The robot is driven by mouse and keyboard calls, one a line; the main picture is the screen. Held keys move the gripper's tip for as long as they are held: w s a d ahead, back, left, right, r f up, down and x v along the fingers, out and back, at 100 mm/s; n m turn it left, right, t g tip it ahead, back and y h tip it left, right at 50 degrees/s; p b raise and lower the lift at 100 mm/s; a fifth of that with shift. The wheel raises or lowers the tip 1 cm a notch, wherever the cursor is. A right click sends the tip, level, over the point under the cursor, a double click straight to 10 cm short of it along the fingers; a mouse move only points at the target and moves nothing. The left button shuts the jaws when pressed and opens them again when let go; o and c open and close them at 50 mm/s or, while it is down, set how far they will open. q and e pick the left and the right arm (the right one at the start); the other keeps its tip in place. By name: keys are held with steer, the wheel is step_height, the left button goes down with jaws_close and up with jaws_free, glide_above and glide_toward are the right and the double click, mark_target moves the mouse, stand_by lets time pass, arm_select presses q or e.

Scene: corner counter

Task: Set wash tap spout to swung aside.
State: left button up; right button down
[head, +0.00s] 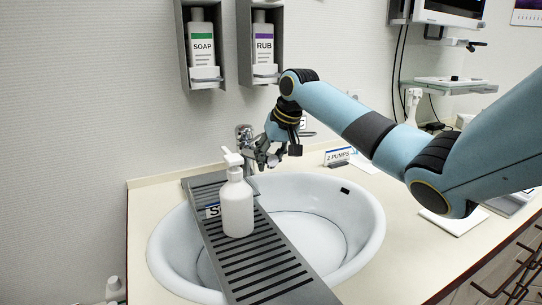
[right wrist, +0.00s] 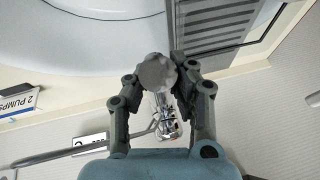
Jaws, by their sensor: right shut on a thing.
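The chrome wash tap (head: 244,134) stands at the back of the round basin, partly hidden by my right gripper. My right gripper (head: 268,160) is over the basin's back rim, beside the tap. In the right wrist view my right gripper (right wrist: 160,85) has its two fingers on either side of the tap spout (right wrist: 157,73), whose rounded grey end shows between the fingertips. It is shut on the spout. The chrome tap body (right wrist: 168,124) shows behind, between the fingers. My left gripper is in neither view.
A slatted grey rack (head: 262,262) lies across the white basin (head: 362,215), with a white pump bottle (head: 237,208) standing on it. SOAP (head: 203,48) and RUB (head: 264,48) dispensers hang on the wall above. A "2 PUMPS" sign (head: 340,155) stands on the counter to the right.

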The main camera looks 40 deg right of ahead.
steer(key=a+p, duration=0.1)
steer(key=w+a+m+p, duration=0.1)
steer(key=a+m+h+p, duration=0.1)
steer(key=shift+w+a+p, duration=0.1)
steer(key=shift+w+p, duration=0.2)
steer(key=shift+p, duration=0.1)
steer(key=c, duration=1.1)
jaws_free()
steer(key=v, duration=1.2)
